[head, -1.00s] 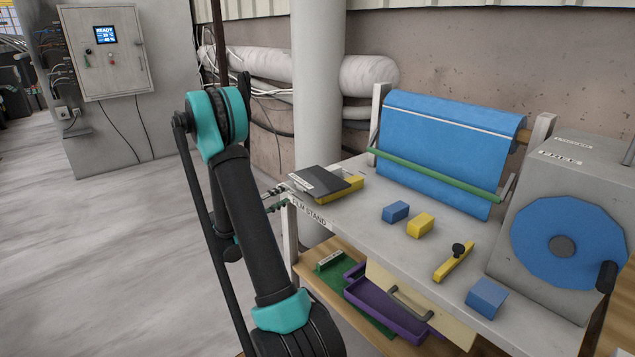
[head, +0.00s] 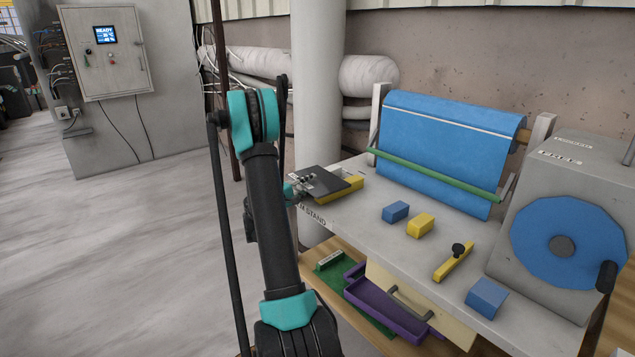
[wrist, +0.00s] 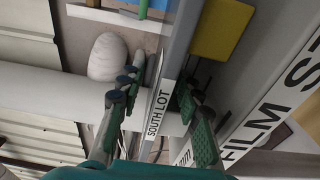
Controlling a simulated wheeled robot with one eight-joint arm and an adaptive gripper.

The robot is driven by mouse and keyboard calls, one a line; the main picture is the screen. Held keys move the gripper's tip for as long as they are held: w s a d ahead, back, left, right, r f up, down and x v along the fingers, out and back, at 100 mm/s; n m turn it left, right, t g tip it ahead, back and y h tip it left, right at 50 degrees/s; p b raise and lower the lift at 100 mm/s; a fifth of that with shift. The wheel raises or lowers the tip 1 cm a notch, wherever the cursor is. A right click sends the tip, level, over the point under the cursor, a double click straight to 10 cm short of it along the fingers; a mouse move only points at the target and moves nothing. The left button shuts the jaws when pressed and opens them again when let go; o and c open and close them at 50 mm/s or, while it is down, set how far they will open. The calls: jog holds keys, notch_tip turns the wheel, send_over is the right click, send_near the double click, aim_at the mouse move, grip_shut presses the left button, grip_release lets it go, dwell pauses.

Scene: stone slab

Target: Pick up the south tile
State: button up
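The south tile is a thin dark grey plate (head: 328,182) lying at the left end of the bench top, raised on a yellow block (head: 349,191). In the wrist view the tile (wrist: 175,55) shows nearly edge-on, with a white "SOUTH LOT" label on its edge. My gripper (wrist: 158,85) is open around the tile's labelled edge, one finger on either side. Gaps seem to show between the fingers and the tile. In the head view my gripper (head: 303,180) is at the tile's left edge, partly hidden by my arm.
The grey bench (head: 365,215) carries a blue block (head: 395,212), a yellow block (head: 420,224), a yellow bar with a black knob (head: 453,262) and another blue block (head: 486,297). A blue roll (head: 445,145) stands behind. A purple tray (head: 385,308) lies below.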

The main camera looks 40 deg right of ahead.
aim_at(316, 179)
jog(key=d, duration=0.3)
jog(key=shift+w+d, duration=0.15)
jog(key=shift+w, duration=0.2)
grip_shut()
